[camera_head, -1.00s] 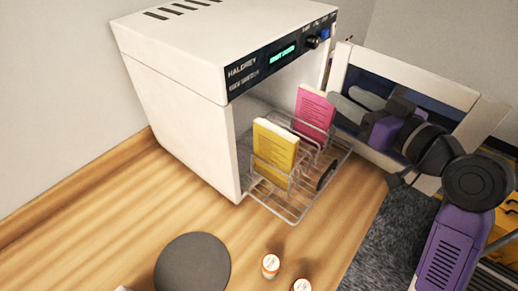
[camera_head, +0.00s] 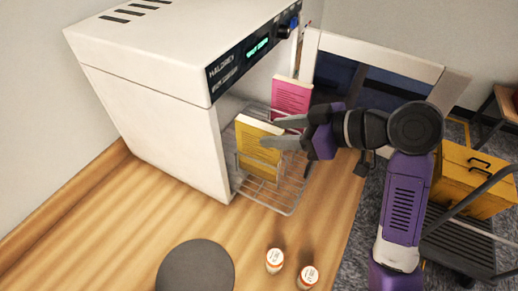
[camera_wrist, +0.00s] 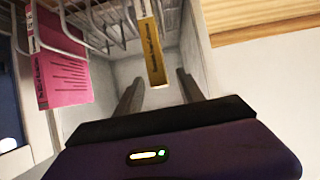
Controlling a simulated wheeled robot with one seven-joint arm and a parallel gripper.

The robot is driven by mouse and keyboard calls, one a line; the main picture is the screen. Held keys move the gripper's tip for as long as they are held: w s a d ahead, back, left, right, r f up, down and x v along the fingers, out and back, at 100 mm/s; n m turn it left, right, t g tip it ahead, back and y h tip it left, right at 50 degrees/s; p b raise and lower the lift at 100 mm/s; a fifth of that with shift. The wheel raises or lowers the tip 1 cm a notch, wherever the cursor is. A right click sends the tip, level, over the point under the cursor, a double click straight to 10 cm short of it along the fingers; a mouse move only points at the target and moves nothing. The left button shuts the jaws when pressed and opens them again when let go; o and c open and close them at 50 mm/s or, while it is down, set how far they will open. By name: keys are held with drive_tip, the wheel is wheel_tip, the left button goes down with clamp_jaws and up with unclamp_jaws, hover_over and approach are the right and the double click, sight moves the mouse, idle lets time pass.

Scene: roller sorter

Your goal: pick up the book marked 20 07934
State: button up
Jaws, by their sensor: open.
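A yellow book (camera_head: 254,150) and a pink book (camera_head: 290,97) stand upright in a wire rack (camera_head: 282,197) pulled out of the white machine. The marking 20 07934 cannot be read on either. My gripper (camera_head: 265,131) is open at the upper right of the yellow book, its fingers pointing left and one overlapping that book in the head view. In the wrist view my gripper (camera_wrist: 158,82) has the yellow book's spine (camera_wrist: 153,45) showing between its fingers, apart from both. The pink book (camera_wrist: 60,70) is to the left there.
The white machine (camera_head: 170,120) stands behind the rack, its door (camera_head: 375,65) open at the right. A grey disc (camera_head: 195,268) and two small round containers (camera_head: 275,260) sit on the wooden counter (camera_head: 110,220). The counter's left part is clear.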

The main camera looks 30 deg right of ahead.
sight(249, 131)
drive_tip(key=shift+x, duration=1.85)
drive_tip(key=shift+w+r, duration=0.1)
drive_tip(key=shift+r, duration=0.05)
clamp_jaws()
